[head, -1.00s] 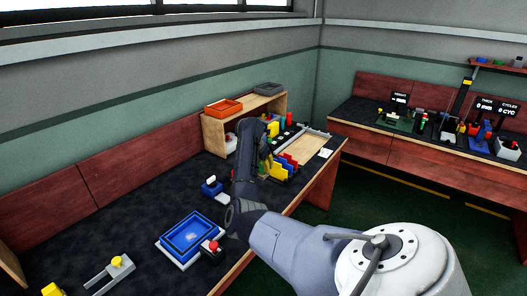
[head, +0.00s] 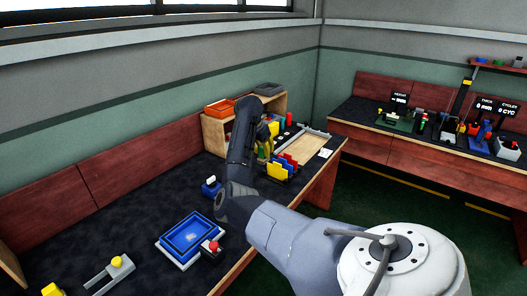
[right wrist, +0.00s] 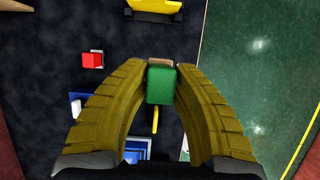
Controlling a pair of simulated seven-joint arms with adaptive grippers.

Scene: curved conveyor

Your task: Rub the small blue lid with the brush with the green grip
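My right gripper (right wrist: 161,68) has its two yellow ribbed fingers closed against a green block, the green grip of the brush (right wrist: 161,85), in the right wrist view. The brush's bristles cannot be made out. In the head view the right gripper (head: 265,148) is partly hidden behind my dark arm, above the bench near the upright coloured pieces. A blue rectangular piece with a raised rim (head: 188,235) lies on the bench at the front, and a small blue piece with a white top (head: 210,186) stands behind it. I cannot tell which is the small blue lid. My left gripper is not in view.
A wooden shelf (head: 213,136) carries an orange tray (head: 220,107) and a grey tray (head: 268,89). A rack of coloured plates (head: 283,167) stands near the bench's right end. A red knob (head: 213,246) sits beside the rimmed blue piece. The bench's left middle is clear.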

